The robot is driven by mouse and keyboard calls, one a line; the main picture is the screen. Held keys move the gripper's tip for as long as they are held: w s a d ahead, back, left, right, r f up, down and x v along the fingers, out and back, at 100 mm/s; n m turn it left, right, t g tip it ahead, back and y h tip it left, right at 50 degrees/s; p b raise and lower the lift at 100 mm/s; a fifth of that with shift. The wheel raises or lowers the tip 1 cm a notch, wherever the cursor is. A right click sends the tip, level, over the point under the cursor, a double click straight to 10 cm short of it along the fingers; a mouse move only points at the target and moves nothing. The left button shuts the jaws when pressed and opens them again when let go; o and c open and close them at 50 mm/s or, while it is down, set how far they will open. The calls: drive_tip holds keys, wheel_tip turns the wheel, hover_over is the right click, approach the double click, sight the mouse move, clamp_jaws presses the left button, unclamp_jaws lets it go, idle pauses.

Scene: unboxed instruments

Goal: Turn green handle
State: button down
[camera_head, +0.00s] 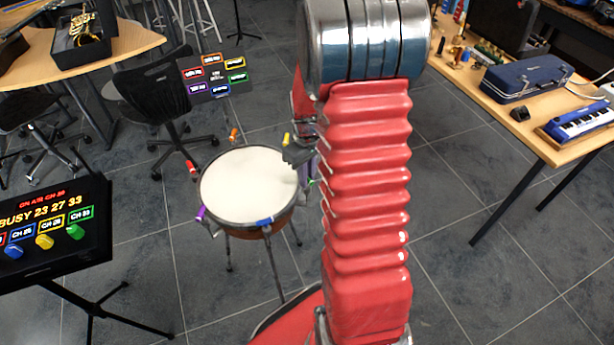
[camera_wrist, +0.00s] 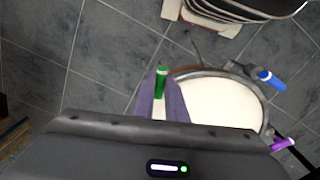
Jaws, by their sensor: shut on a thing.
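A round drum (camera_head: 247,187) with a white head stands on legs on the floor, with coloured handles around its rim. The green handle (camera_wrist: 160,83) stands between the fingers of my gripper (camera_wrist: 160,100) in the wrist view, at the rim's edge. My gripper is shut on it. In the head view my gripper (camera_head: 299,158) reaches the drum's right side, and only a sliver of green shows beside my arm. The blue handle (camera_wrist: 268,78) and purple handle (camera_wrist: 284,144) are apart from the gripper. The red handle (camera_head: 193,168), orange handle (camera_head: 233,134) and yellow handle (camera_head: 285,139) are also on the rim.
A black display panel (camera_head: 50,234) on a stand is at left. A black office chair (camera_head: 155,95) stands behind the drum. A wooden table (camera_head: 560,152) at right holds a blue case (camera_head: 525,80) and a small blue keyboard (camera_head: 583,121). Tiled floor around the drum is mostly clear.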

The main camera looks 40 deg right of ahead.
idle(0.3)
drive_tip(key=c, duration=1.9)
unclamp_jaws()
wheel_tip(320, 180, up, 14)
drive_tip(key=shift+f, duration=0.15)
